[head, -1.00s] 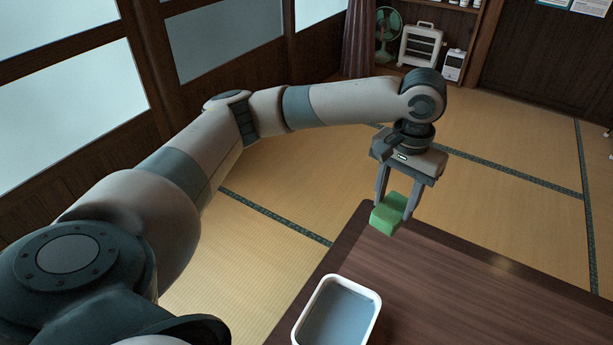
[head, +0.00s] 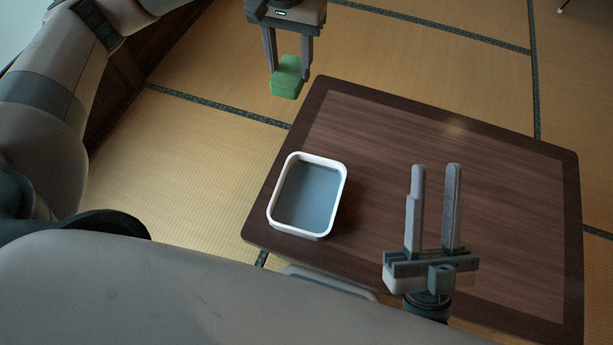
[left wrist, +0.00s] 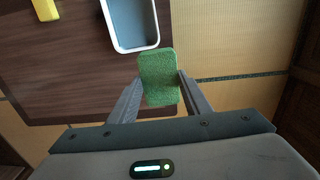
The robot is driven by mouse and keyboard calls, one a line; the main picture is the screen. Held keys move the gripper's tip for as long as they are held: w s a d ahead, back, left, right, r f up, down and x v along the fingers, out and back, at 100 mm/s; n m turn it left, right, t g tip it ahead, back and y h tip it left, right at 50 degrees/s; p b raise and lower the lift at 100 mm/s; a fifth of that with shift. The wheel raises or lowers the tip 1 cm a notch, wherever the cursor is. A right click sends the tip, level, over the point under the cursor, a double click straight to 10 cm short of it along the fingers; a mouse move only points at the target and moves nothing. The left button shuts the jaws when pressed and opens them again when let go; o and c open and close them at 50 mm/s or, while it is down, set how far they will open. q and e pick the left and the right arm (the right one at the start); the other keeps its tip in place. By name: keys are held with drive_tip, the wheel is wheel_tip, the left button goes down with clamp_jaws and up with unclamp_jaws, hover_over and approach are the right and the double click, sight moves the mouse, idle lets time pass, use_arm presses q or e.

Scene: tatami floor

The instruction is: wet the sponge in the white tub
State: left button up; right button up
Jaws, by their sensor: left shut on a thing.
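The green sponge (head: 287,78) is held between the fingers of my left gripper (head: 288,68), in the air by the table's far left corner in the head view. In the left wrist view the sponge (left wrist: 158,78) shows between the fingertips, just below the tub's rim in the picture. The white tub (head: 343,190) stands upright on the left part of the table; its inside is blue-grey. The tub also shows in the left wrist view (left wrist: 137,48). The sponge is outside the tub. My right gripper (head: 433,170) is open and empty, right of the tub.
The dark wooden table (head: 480,165) has a wide clear area right of the tub and behind my right gripper. A yellow thing (left wrist: 45,9) lies on the table at the top left of the left wrist view. Tatami floor (head: 400,55) surrounds the table.

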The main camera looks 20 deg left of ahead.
drive_tip(key=shift+w, duration=0.1)
